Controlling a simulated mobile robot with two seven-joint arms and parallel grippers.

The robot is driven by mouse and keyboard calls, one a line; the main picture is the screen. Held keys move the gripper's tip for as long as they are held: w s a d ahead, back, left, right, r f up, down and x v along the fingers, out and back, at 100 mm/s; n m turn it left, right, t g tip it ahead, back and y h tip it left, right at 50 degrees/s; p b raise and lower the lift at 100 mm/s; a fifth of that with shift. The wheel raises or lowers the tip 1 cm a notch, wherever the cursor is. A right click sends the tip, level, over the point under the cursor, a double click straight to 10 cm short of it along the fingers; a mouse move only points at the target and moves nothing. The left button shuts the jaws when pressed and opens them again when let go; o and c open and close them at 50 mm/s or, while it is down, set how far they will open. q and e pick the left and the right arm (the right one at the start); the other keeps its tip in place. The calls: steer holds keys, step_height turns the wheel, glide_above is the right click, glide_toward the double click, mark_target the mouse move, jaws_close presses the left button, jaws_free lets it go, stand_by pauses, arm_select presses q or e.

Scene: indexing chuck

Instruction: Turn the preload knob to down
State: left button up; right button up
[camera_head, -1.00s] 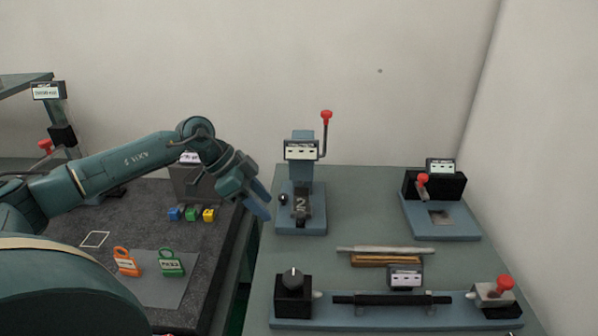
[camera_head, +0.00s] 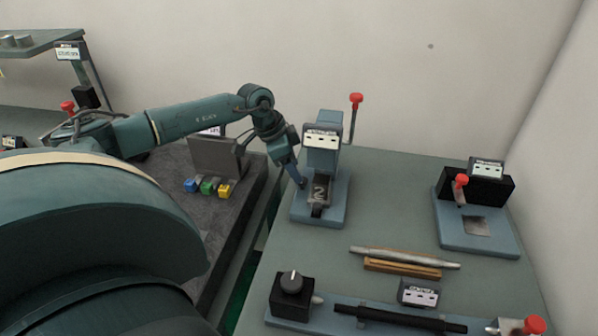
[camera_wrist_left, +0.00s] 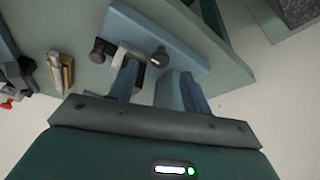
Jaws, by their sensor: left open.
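A blue fixture (camera_head: 322,160) with a drum marked "2" stands at the table's left back. A small dark knob with a white line (camera_wrist_left: 160,57) shows on it in the wrist view. My left gripper (camera_head: 300,181) is beside the fixture's left side and covers this area in the head view. In the wrist view my left gripper (camera_wrist_left: 160,90) is open, its fingers pointing at the fixture with the knob between their tips; contact cannot be told. A larger black dial with a white pointer (camera_head: 291,281) sits on a black box in front. Labels are unreadable, so which is the preload knob is unclear.
A red-tipped lever (camera_head: 355,101) rises at the fixture's right. A metal rod (camera_head: 404,257), a dark bar (camera_head: 400,319) and another fixture (camera_head: 476,237) lie to the right. Coloured blocks (camera_head: 208,187) sit on the left bench. A gap separates the two tables.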

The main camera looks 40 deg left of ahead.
mark_target(303, 184)
arm_select(q)
steer(key=shift+x, duration=1.9)
steer(key=shift+c, duration=0.4)
steer(key=c, duration=0.9)
